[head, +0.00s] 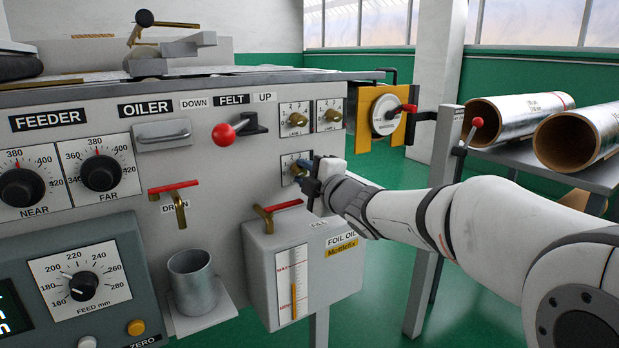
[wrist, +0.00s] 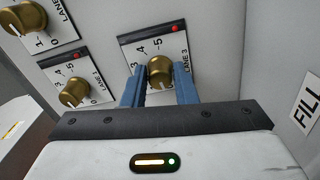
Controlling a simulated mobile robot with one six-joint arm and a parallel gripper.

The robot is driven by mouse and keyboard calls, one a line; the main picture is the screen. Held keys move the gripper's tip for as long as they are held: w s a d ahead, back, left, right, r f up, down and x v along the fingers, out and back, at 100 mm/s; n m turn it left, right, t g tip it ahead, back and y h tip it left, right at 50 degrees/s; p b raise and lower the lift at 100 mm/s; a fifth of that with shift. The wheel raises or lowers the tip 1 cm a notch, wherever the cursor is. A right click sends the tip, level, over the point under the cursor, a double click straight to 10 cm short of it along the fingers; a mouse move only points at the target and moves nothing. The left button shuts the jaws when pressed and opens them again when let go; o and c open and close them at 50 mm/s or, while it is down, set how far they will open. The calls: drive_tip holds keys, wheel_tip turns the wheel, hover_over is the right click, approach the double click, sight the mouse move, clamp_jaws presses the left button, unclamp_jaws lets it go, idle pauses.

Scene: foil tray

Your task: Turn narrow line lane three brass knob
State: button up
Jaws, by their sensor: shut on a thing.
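The lane three brass knob (wrist: 160,72) sits on a white dial plate (wrist: 146,47) marked LANE 3, with numbers and a red dot near its upper right corner. My gripper (wrist: 159,88) is shut on this knob, with one blue finger on each side of it. In the head view my gripper (head: 304,178) reaches the lower dial plate on the machine's front and hides most of the knob. The plate's left part shows beside the fingers.
Two more brass knobs (head: 297,119) (head: 332,115) sit just above. The red-handled lever of the foil oil box (head: 258,258) is below left. A red-ball FELT lever (head: 223,134) is to the left. A yellow bracket (head: 361,118) stands right.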

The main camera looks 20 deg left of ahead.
drive_tip(key=shift+r, duration=0.25)
drive_tip(key=o, duration=0.9)
drive_tip(key=shift+a+f, duration=0.1)
drive_tip(key=shift+o, duration=0.5)
drive_tip(key=shift+f, duration=0.1)
drive_tip(key=p+v, duration=0.1)
drive_tip(key=v, duration=0.5)
drive_tip(key=shift+s+d+p, duration=0.15)
drive_tip(key=shift+d+p, duration=0.1)
drive_tip(key=shift+p, duration=0.1)
drive_tip(key=shift+s+d, duration=0.4)
drive_tip(key=shift+d, duration=0.05)
